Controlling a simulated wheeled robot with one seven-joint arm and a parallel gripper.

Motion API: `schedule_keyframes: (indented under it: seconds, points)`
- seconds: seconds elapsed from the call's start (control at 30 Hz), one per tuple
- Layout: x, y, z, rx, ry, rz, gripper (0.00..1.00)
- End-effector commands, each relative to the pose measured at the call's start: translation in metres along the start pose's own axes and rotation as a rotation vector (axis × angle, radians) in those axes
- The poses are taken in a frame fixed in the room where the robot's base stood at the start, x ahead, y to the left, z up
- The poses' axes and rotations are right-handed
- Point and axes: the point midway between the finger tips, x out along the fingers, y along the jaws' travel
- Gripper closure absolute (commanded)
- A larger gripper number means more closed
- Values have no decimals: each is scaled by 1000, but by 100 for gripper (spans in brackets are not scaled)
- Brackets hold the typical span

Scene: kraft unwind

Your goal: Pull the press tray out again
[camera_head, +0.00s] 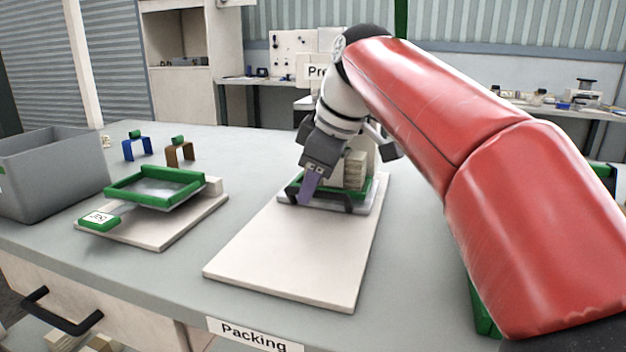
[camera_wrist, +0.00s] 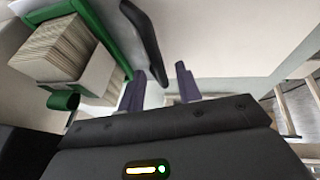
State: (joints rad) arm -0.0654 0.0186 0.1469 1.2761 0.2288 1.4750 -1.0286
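The press tray (camera_head: 371,197) is a grey tray with a green frame at the far end of a long cream board. It carries a pale stack (camera_head: 355,168), also seen in the wrist view (camera_wrist: 52,50). Its black handle (camera_head: 337,198) is on the side nearest me and shows in the wrist view (camera_wrist: 145,38). My gripper (camera_head: 308,196) is down at the handle. Contact cannot be told. My arm hides the press behind.
The cream board (camera_head: 300,250) is bare in front of the tray. A second green-framed tray (camera_head: 155,187) stands on a board to the left, with a green labelled block (camera_head: 99,218).

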Motion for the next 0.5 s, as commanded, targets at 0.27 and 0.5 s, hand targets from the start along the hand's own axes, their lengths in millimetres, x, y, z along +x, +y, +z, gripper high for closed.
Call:
schedule_keyframes:
  seconds: [0.27,0.5]
  points:
    - [0,0,0,0,0,0,88]
    - [0,0,0,0,0,0,100]
